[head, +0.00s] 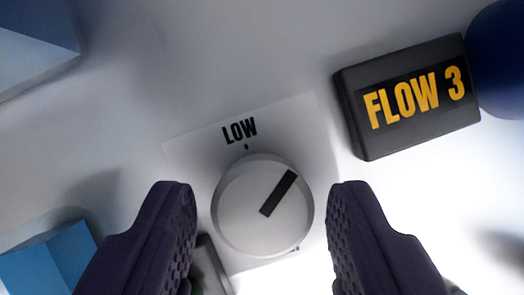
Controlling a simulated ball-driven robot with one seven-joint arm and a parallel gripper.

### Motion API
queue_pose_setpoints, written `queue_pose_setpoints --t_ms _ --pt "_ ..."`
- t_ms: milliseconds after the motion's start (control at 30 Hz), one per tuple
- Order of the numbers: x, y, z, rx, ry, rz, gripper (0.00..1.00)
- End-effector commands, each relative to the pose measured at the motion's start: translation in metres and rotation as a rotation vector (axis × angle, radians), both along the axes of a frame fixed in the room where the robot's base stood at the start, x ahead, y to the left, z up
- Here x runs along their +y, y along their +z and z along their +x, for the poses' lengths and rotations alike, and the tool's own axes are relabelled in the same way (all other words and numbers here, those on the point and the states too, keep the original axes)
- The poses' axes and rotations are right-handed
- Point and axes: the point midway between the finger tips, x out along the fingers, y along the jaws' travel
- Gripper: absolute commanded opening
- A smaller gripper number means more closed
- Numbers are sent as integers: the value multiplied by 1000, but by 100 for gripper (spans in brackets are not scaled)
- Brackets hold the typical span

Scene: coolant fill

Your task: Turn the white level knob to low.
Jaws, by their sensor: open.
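The white level knob (258,222) is in the lower middle of the head view, on a pale square plate (300,118). Its black pointer bar runs slantwise, with its outer end to the upper right. The word LOW and a small dot are printed on the plate just above the knob, left of where the pointer aims. My gripper (261,207) is open, with one dark finger to each side of the knob. Gaps show between the fingers and the knob, so neither appears to touch it. The plate's lower part is partly hidden.
A black box reading FLOW 3 (410,97) stands at the upper right, beside a dark blue rounded thing (502,60). Blue blocks sit at the upper left (35,45) and lower left (50,262). A dark-edged grey thing (211,268) lies by the left finger. The panel above the plate is clear.

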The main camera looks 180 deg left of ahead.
Motion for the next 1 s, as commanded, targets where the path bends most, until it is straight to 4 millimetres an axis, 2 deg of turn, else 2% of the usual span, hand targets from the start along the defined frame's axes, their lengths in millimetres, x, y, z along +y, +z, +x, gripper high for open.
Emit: queue_pose_setpoints --t_ms 100,367,400,567,600,1000 --pt "0 -11 4 0 0 0 50" --pt "0 -12 5 0 -1 0 50" --pt "0 -12 5 0 -1 0 48" --pt "0 -12 5 0 -1 0 11" --pt "0 -12 5 0 -1 0 9" --pt "-1 -12 5 1 90 2 9"
